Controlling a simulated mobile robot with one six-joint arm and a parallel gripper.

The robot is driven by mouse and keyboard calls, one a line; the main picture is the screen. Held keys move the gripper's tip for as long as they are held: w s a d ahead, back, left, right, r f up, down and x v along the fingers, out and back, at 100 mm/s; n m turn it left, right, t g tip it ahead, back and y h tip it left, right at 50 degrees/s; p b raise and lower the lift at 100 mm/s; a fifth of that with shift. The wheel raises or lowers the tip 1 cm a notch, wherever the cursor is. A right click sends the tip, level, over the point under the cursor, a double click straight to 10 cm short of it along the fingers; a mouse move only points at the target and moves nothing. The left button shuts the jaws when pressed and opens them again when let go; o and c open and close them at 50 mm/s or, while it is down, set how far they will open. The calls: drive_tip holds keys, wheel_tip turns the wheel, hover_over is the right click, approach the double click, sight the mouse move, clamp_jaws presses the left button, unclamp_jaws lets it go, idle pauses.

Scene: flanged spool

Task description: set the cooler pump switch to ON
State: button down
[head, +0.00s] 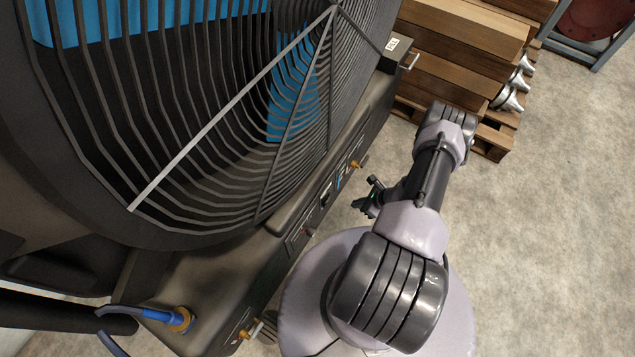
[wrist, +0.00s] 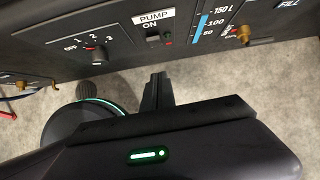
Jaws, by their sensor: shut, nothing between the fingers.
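The cooler (head: 290,245) is a large dark unit with a round fan grille, on the left in the head view. Its control panel shows in the wrist view, with a PUMP label and ON marking above the small black pump switch (wrist: 152,38). A small red spot (wrist: 168,38) is just right of the switch. I cannot tell which way the switch is set. My gripper (head: 365,196) is beside the panel in the head view. In the wrist view my gripper (wrist: 158,82) is shut and empty, below the switch and apart from it.
A dial (wrist: 98,55) marked OFF, 1, 2, 3 is left of the switch. A blue level gauge (wrist: 201,28) and a brass valve (wrist: 243,35) are to its right. Stacked timber (head: 465,45) on a pallet stands at the back. Concrete floor (head: 560,220) is clear on the right.

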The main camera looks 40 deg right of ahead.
drive_tip(key=w+a+f+b, duration=0.4)
drive_tip(key=w+f+b, duration=0.2)
drive_tip(key=w+f, duration=0.1)
drive_tip(key=shift+x, duration=0.8)
drive_tip(key=shift+d, duration=0.1)
